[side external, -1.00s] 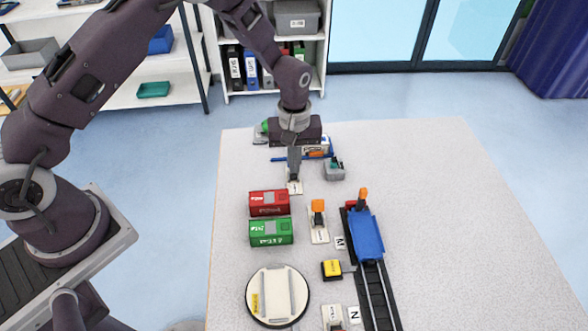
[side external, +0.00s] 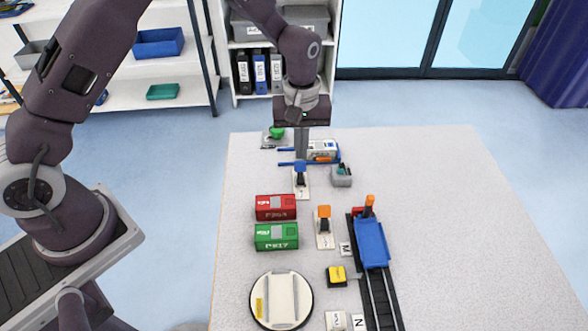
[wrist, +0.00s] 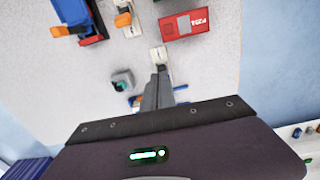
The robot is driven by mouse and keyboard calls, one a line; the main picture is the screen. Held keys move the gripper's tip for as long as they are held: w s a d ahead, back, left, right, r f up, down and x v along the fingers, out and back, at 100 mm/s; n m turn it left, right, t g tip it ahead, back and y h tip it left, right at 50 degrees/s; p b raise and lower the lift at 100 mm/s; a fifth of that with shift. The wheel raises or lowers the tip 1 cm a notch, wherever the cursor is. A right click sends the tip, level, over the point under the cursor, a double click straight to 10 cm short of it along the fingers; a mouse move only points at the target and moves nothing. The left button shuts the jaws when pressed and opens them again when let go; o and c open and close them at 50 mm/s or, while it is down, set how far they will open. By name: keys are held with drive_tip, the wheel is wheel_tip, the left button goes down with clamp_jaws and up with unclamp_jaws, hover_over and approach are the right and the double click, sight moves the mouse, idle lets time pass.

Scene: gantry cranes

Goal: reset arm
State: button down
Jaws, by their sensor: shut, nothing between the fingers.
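My gripper (side external: 301,158) points straight down over the far part of the table, shut and empty. Its fingertips are just behind a small lever with a blue knob (side external: 300,168) on a white base; from this side I cannot tell the gap. In the wrist view my closed fingers (wrist: 161,72) appear beside that lever's white base (wrist: 158,54), and the knob is mostly hidden.
A red container (side external: 275,208) and a green container (side external: 276,237) lie in front. An orange-knobbed lever (side external: 324,226), blue cart on rails (side external: 372,243), yellow button (side external: 337,275) and round turntable (side external: 282,300) stand nearer. A grey box (side external: 341,177) is right. The table's right side is clear.

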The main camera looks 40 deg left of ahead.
drive_tip(key=s+a+r+m+t, duration=0.2)
drive_tip(key=s+r, duration=0.4)
drive_tip(key=r, duration=0.5)
drive_tip(key=s+a+r+m+t, duration=0.1)
drive_tip(key=s+a+r+m, duration=0.15)
drive_tip(key=s+r, duration=0.65)
drive_tip(key=s+a+r+m+t, duration=0.1)
drive_tip(key=s+r+m+t, duration=0.1)
drive_tip(key=s, duration=1.1)
drive_tip(key=shift+a+r+m, duration=0.15)
drive_tip(key=shift+r+m, duration=0.75)
drive_tip(key=shift+m, duration=0.25)
